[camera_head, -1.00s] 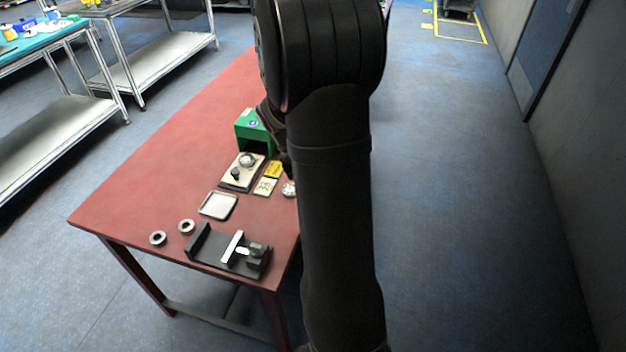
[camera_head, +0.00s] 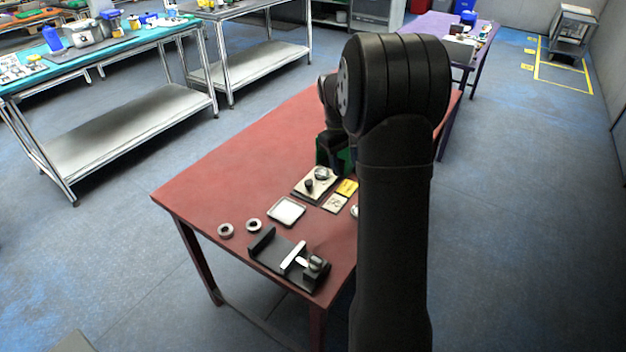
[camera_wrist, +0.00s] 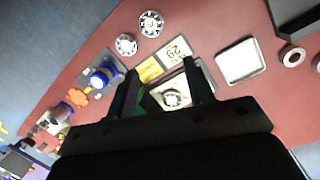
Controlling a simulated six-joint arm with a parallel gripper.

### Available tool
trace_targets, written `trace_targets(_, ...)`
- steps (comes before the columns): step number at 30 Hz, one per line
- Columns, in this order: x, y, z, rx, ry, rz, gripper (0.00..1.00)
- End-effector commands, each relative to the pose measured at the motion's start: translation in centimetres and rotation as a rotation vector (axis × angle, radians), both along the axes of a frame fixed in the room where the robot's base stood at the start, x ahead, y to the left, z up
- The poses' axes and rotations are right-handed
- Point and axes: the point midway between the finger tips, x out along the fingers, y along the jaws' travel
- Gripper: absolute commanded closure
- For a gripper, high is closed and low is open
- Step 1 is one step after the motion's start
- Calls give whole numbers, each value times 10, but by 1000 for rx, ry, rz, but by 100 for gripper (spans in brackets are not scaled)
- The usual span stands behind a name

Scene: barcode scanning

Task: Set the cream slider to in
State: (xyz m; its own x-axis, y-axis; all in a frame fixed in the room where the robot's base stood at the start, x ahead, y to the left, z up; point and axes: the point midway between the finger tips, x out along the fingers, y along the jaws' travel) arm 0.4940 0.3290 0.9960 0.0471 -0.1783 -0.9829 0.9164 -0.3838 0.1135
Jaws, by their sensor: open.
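A pale, cream-white bar (camera_head: 294,254) lies across a dark fixture (camera_head: 270,256) near the table's front edge; I take it for the slider. Its in and out marks are too small to read. My gripper (camera_wrist: 160,66) is open and empty in the wrist view, far from the bar. A cream plate (camera_head: 304,192) with a round dial and a dark knob stands in mid-table. Its dial (camera_wrist: 172,98) shows between my fingers in the wrist view, apart from them. In the wrist view only a dark corner of the fixture (camera_wrist: 293,12) shows at top right.
A white tray (camera_head: 287,211), two metal rings (camera_head: 226,230), a yellow card (camera_head: 347,187) and a pale card (camera_head: 334,203) lie on the red table (camera_head: 225,165). A green box (camera_head: 322,152) is partly hidden by my arm. The table's left part is clear.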

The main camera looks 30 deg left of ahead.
Motion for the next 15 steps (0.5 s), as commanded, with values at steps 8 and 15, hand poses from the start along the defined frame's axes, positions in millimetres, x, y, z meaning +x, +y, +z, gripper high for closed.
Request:
trace_targets(8,7,105,41,160,4,-320,52)
trace_targets(15,5,122,41,186,15,-383,52)
